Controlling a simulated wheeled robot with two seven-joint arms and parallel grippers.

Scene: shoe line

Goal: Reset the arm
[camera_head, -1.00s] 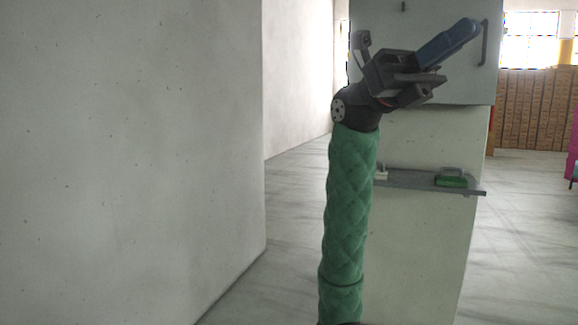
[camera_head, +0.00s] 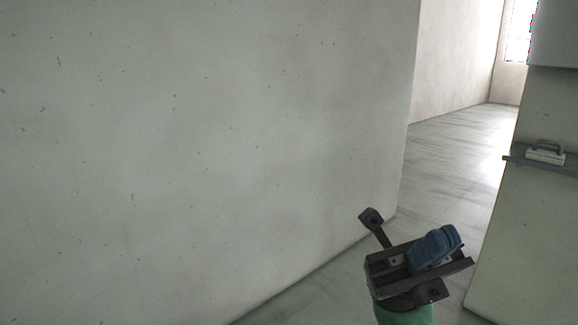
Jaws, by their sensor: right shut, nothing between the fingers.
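My right gripper (camera_head: 437,246) shows low in the head view, right of the middle. It is dark grey with blue fingers, and the fingers are together with nothing between them. A short piece of my green-sleeved arm shows below it at the bottom edge. The gripper is in front of the floor and touches nothing that I can see. My left gripper is out of view.
A large pale wall (camera_head: 200,150) fills the left and middle. A pale pillar (camera_head: 540,230) stands at the right, with a grey shelf (camera_head: 512,159) holding a white-grey handled block (camera_head: 546,155). Marble-like floor (camera_head: 450,150) lies clear between them.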

